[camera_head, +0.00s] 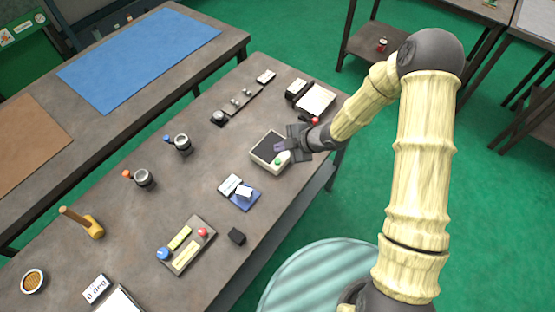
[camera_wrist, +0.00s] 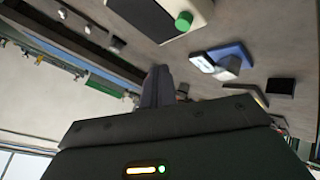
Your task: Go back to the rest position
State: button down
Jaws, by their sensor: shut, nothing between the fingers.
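My gripper (camera_head: 283,146) is at the end of my outstretched arm, over the workbench. Its fingers are together and hold nothing. In the head view the fingertips are over or close beside a white box with a dark top and a green button (camera_head: 269,153); I cannot tell whether they touch it. In the wrist view the shut fingers (camera_wrist: 157,88) point away from the camera, and the box's green button (camera_wrist: 184,20) shows at the top, apart from them.
A blue block with a white part (camera_head: 241,193) and a small black block (camera_head: 236,236) stand on the bench (camera_head: 205,190). A panel with blue and red knobs (camera_head: 186,246) lies at the front. A white pad (camera_head: 315,99) is behind my gripper. Green floor (camera_head: 340,200) lies right of the bench.

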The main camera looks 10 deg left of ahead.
dwell(0.3)
jog(key=d+r+m+t+h, duration=0.1)
jog(key=d+r+m+h, duration=0.2)
jog(key=d+r+m, duration=0.45)
jog(key=d+r+m+t+h, duration=0.1)
jog(key=d+r+m+h, duration=0.25)
jog(key=d, duration=0.75)
jog(key=s+d+r+m+h, duration=0.1)
jog(key=s+d+r+m, duration=0.3)
jog(key=s+m, duration=0.2)
jog(key=s+d+r+m+g+h, duration=0.1)
jog(key=s+d+r+m, duration=0.2)
jog(key=s+d+m, duration=0.2)
jog(key=s+m, duration=0.1)
jog(key=m, duration=0.1)
jog(key=shift+s+d+r+m, duration=0.15)
jog(key=shift+s+r+m, duration=0.15)
jog(key=shift+r+m, duration=0.1)
jog(key=shift+h, duration=0.25)
